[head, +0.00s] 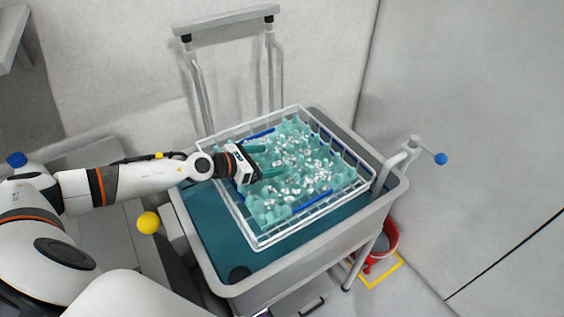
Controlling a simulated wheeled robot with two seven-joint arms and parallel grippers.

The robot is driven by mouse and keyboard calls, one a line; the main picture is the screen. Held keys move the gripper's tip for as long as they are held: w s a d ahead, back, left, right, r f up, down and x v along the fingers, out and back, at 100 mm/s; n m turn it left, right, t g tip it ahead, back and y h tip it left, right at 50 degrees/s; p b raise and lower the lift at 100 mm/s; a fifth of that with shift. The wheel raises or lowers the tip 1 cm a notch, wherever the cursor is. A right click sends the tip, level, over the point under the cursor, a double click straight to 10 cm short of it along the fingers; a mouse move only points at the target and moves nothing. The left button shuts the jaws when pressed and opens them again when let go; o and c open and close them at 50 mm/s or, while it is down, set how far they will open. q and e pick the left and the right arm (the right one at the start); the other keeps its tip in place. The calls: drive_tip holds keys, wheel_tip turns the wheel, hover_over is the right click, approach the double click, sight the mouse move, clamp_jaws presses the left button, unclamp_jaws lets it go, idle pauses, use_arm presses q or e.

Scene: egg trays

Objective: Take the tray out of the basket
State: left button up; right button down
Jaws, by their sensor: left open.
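A teal egg tray (262,213) with many pale, shiny patches lies inside a white wire basket (262,243). Blue strips show along two of its edges. The basket sits in a grey cart with a teal inside. My left gripper (266,161) reaches in from the left over the basket's left rim. Its teal fingers are open and lie over the left part of the tray. I cannot tell whether they touch it. My right gripper is not in view.
The grey cart (290,272) has a tall handle (226,19) at the back and a lever with a blue knob (441,159) at the right. A yellow ball (148,223) is below my left arm. A red bucket (388,240) stands on the floor behind the cart's right side. Walls stand behind and right.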

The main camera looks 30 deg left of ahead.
sight(282, 166)
use_arm(q)
drive_tip(key=shift+w+d+p, duration=0.3)
drive_tip(key=shift+w+d, duration=0.05)
drive_tip(key=shift+w, duration=0.05)
drive_tip(key=p+x, duration=0.1)
drive_tip(key=x, duration=0.2)
drive_tip(key=shift+w+d, duration=0.2)
drive_tip(key=shift+w+d+f, duration=0.2)
drive_tip(key=shift+w+f, duration=0.1)
drive_tip(key=shift+w, duration=0.1)
drive_tip(key=shift+s, duration=0.1)
drive_tip(key=shift+c, duration=1.2)
drive_tip(key=shift+r, duration=0.1)
drive_tip(key=c, duration=1.2)
